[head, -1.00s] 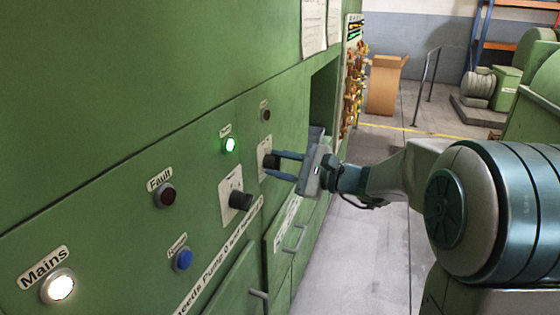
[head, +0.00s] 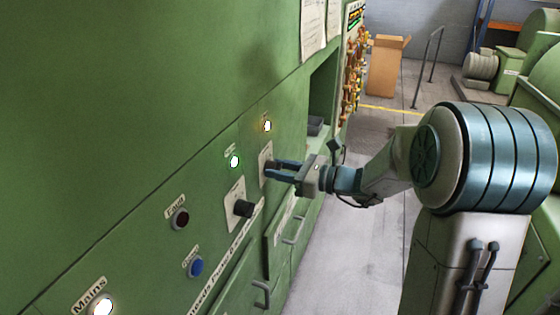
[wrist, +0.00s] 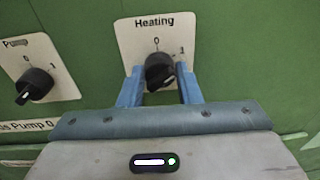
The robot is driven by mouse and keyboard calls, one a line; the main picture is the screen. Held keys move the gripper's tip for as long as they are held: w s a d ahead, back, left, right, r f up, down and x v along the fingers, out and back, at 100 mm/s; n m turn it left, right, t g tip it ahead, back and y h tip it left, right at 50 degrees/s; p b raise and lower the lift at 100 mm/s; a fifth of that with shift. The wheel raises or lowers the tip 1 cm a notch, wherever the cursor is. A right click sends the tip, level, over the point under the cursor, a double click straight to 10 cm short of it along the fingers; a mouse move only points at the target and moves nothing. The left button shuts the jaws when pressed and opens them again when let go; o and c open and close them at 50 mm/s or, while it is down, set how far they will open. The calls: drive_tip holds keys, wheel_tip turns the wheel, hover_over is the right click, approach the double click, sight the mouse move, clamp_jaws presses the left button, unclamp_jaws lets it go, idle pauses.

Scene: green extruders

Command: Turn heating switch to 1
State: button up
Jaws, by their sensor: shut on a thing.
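The heating switch (wrist: 159,74) is a black knob on a white plate marked "Heating", with 0 at the top and 1 to the right. Its grip looks tilted toward the upper right, on the 1 side. My gripper (wrist: 160,70) has its blue fingers on either side of this knob and is shut on it. In the head view my gripper (head: 270,170) reaches the panel from the right and its fingers mostly hide the knob. The lamp (head: 267,126) above the heating plate is lit.
The pump switch (wrist: 34,83) is left of the heating plate, its white mark toward the lower left. The fault lamp (head: 180,218) is dark. Drawer handles (head: 293,230) stick out below.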

drive_tip(key=shift+f+m+p, duration=0.1)
drive_tip(key=shift+m+p, duration=0.25)
drive_tip(key=shift+m, duration=0.05)
drive_tip(key=o, duration=1)
drive_tip(key=shift+c, duration=0.2)
drive_tip(key=b+v, duration=0.2)
drive_tip(key=v, duration=1.1)
drive_tip(key=shift+d, duration=0.4)
drive_tip(key=shift+s, duration=0.15)
